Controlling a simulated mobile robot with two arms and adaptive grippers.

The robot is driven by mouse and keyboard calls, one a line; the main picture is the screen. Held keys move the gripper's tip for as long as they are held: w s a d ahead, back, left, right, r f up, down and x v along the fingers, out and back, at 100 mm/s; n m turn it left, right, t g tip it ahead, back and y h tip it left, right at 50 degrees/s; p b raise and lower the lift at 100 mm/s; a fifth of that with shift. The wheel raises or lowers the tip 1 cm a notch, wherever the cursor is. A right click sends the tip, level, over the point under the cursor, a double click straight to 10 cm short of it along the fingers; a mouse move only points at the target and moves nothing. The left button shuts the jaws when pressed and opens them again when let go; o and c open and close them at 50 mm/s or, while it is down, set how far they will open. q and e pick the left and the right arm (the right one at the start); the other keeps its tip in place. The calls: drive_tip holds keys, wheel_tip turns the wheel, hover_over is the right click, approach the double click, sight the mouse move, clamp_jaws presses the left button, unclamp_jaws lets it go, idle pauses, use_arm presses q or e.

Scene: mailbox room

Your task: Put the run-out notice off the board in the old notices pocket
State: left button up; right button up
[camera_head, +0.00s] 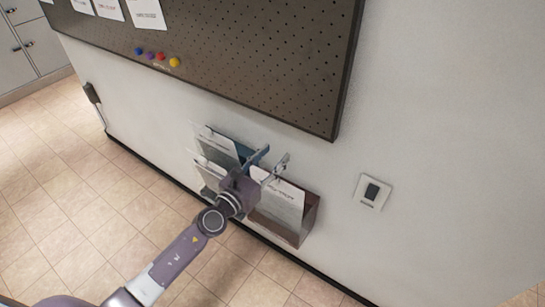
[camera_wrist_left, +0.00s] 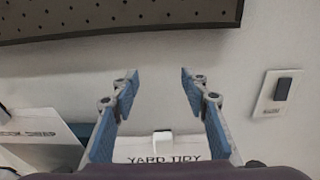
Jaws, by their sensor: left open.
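My left gripper (camera_head: 272,158) is open, in front of the wall just above the wall pockets. The wrist view shows nothing between its fingertips (camera_wrist_left: 158,79). A white sheet reading "YARD TIDY" (camera_wrist_left: 160,154), with a white tab at its top edge, stands below the fingers. In the head view a white sheet (camera_head: 284,203) stands in the brown pocket (camera_head: 309,217) right of my gripper. More sheets (camera_head: 213,146) stand in the holders to the left, partly hidden by my arm. The board (camera_head: 250,55) has white notices (camera_head: 148,12) at its upper left. I cannot read any pocket label.
Several coloured pins (camera_head: 174,62) sit on the board's lower left. A switch (camera_head: 373,192) is on the wall to the right, also seen in the wrist view (camera_wrist_left: 280,90). Grey lockers (camera_head: 30,45) stand at the far left. The tiled floor (camera_head: 60,210) is clear.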

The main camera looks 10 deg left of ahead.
use_arm(q)
drive_tip(key=v, duration=1.2)
drive_tip(key=shift+r, duration=0.1)
